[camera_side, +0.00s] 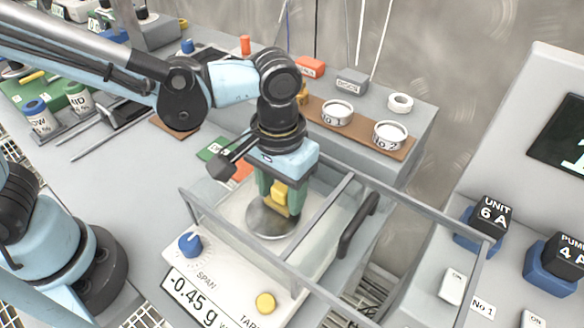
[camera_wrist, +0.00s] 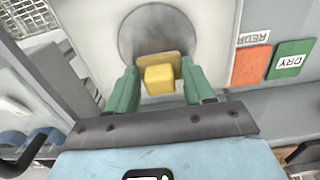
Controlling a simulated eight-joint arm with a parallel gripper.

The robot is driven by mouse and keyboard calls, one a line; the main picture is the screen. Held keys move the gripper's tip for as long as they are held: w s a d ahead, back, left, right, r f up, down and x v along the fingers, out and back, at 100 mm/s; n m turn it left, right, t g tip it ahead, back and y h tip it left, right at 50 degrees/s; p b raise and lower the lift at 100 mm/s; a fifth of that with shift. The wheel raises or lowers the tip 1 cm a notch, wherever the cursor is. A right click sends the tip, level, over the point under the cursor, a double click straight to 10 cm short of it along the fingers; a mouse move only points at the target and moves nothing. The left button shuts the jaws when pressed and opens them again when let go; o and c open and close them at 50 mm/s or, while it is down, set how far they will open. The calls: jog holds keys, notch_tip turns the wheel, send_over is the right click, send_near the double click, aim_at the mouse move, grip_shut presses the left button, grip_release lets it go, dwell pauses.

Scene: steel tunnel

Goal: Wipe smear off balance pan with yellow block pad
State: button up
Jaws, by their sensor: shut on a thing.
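The round grey metal balance pan (camera_side: 262,224) sits inside the clear-walled balance. It also shows in the wrist view (camera_wrist: 155,20). My gripper (camera_side: 281,198) has green fingers and points down over the pan. It is shut on the yellow block pad (camera_side: 279,190), which has a small block on a wider, flat pad. In the wrist view the yellow block pad (camera_wrist: 159,77) is between the two fingers, over the pan's near part. The pad's lower edge is at or just above the pan; I cannot tell if they touch. I cannot make out a smear; pad and fingers hide part of the pan.
Clear balance walls with grey rims (camera_side: 340,192) stand close around my gripper. The balance display (camera_side: 195,302) reads -0.45 g. A blue knob (camera_side: 190,244) and yellow button (camera_side: 265,302) are at its front. Green DRY card (camera_wrist: 291,60) and orange card (camera_wrist: 251,65) lie beside it.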

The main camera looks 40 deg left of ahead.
jog(key=shift+r, duration=4.05)
